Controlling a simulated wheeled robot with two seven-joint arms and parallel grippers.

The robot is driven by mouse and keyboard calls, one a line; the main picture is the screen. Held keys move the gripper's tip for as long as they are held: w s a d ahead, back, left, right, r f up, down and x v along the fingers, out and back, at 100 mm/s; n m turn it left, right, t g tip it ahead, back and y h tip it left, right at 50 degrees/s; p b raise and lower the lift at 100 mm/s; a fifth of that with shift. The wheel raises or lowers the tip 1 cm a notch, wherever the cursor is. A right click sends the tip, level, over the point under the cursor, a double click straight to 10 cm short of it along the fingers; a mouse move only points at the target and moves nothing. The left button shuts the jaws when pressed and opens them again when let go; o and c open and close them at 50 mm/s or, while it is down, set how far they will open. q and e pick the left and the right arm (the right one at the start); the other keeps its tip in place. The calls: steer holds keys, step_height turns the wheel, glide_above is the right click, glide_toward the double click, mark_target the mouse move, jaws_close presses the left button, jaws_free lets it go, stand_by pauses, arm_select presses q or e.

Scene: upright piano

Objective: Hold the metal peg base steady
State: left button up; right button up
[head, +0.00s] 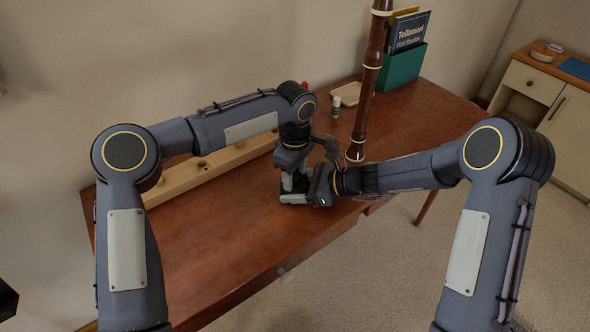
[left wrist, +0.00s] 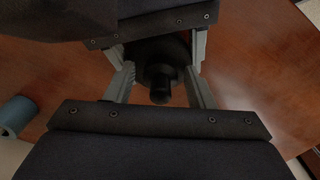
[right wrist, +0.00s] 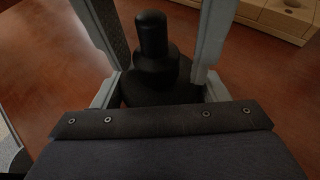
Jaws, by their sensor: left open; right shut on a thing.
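The metal peg base is a black stepped piece with an upright peg. It stands on the brown desk in the right wrist view (right wrist: 153,62) and also shows in the left wrist view (left wrist: 160,68). In the head view it is mostly hidden between my grippers. My right gripper (head: 290,197) comes in low from the right and is shut on the base's lower part. My left gripper (head: 295,180) points down from above, its fingers open on either side of the peg. I cannot tell whether they touch it.
A long wooden block with holes (head: 205,170) lies along the wall side. A tall brown wooden tube with pale rings (head: 370,80) stands right of my grippers. Behind are a small bottle (head: 336,106), a pale tray (head: 346,93) and a green book box (head: 402,68).

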arm_select(q)
steer(key=c, duration=1)
steer(key=m, duration=0.4)
steer(key=shift+r+m, duration=0.1)
steer(key=shift+m, duration=0.2)
steer(key=m, duration=1.1)
steer(key=shift+m, duration=0.4)
steer(key=m, duration=2.5)
steer(key=shift+f, duration=0.2)
steer(key=o, duration=1.1)
